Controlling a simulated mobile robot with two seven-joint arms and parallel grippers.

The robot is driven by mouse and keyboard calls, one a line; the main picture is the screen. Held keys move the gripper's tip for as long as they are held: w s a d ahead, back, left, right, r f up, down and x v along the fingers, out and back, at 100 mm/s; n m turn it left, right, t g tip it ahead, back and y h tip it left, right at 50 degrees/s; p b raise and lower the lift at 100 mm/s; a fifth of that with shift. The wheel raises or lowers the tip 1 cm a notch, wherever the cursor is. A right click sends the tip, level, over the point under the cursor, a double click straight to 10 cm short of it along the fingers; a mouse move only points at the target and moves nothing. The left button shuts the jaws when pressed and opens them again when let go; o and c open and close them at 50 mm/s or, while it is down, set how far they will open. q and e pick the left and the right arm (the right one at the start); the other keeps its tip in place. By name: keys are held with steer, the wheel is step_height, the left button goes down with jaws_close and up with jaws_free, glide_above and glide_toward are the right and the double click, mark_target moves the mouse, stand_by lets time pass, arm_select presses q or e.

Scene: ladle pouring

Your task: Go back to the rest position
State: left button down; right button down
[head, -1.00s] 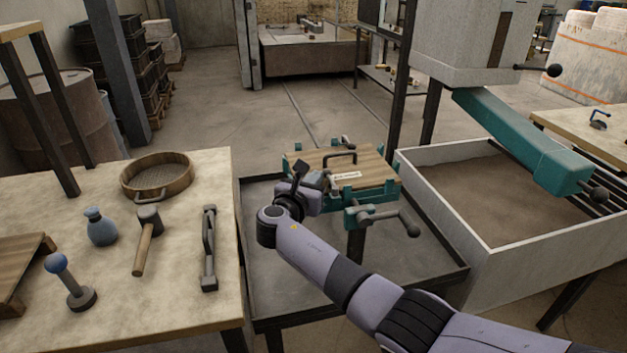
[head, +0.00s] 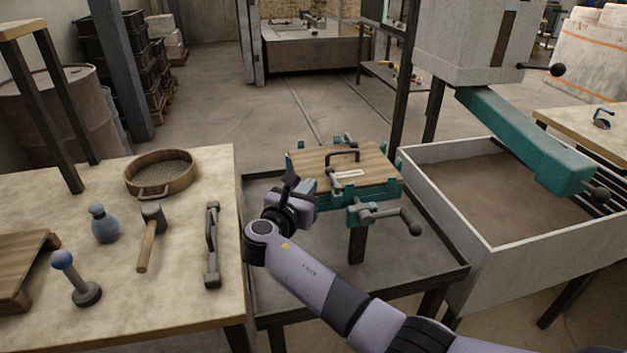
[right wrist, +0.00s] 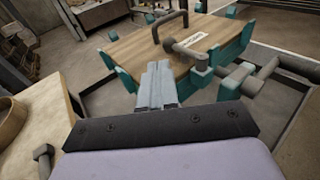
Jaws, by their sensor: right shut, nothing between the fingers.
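My right gripper (head: 290,183) is in the head view, in front of and left of the wooden mould board (head: 350,168) with its teal clamp frame (head: 375,192). Its fingers are shut and empty. In the right wrist view, the shut fingers (right wrist: 157,85) point toward the near edge of the board (right wrist: 185,45), which has a dark handle and a white label. They overlap the board in that picture, but I see no contact. My left gripper is not in view.
The left workbench (head: 120,185) holds a round sieve (head: 160,175), a mallet (head: 150,235), a blue bottle (head: 104,224), a blue-knobbed tool (head: 75,280) and a grey bar tool (head: 212,245). A sand bin (head: 490,205) stands right. A dark tray (head: 330,270) lies under the clamp frame.

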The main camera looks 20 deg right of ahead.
steer(key=shift+v, duration=0.95)
steer(key=s+d+f+m+g+y, duration=0.3)
steer(key=s+f+m, duration=0.4)
steer(key=s+f, duration=0.15)
steer(key=s+d+f+m+g+y, duration=0.2)
steer(key=s+f+m+g+y, duration=0.1)
steer(key=s+f+m, duration=0.5)
steer(key=s+d+r+m+g+y, duration=0.1)
steer(key=s+r+m+y, duration=0.3)
steer(key=s, duration=0.7)
steer(key=s+m+g+y, duration=0.2)
steer(key=s+m, duration=0.5)
steer(key=s, duration=0.5)
steer(key=w+a+f+t+y, duration=0.1)
steer(key=w+a+f+t, duration=0.2)
steer(key=w+f+t, duration=0.4)
steer(key=shift+f+n, duration=0.4)
steer(key=shift+f, duration=1)
steer(key=c, duration=1.8)
jaws_free()
steer(key=shift+w, duration=0.1)
